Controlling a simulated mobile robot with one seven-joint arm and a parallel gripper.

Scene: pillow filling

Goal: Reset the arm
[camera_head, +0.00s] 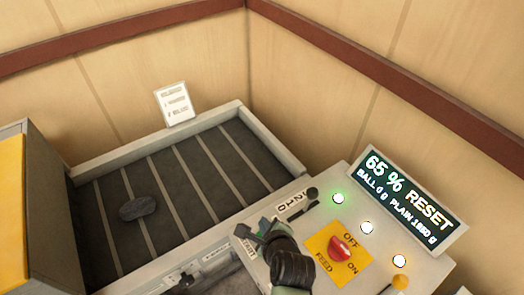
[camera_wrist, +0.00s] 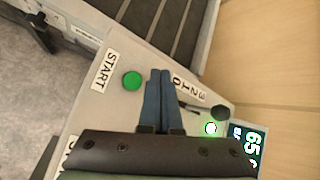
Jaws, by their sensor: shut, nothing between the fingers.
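My gripper (camera_head: 268,234) is over the left part of the control panel (camera_head: 235,270), its fingers close together and empty. In the wrist view the two blue-grey fingers (camera_wrist: 160,74) lie side by side, pointing at the panel. A green button (camera_wrist: 132,80) labelled START is just left of the fingertips. A slider lever with a dark knob (camera_head: 312,194) and number marks is to the right of the gripper. A display (camera_head: 409,200) reads 65 %, RESET, BALL 0 g and a PLAIN weight.
A red FEED switch (camera_head: 340,246) on a yellow plate and a small orange knob (camera_head: 400,282) stand on the panel. A slatted tray (camera_head: 170,150) with a dark oval object (camera_head: 138,208) lies behind it. Wood walls enclose the back.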

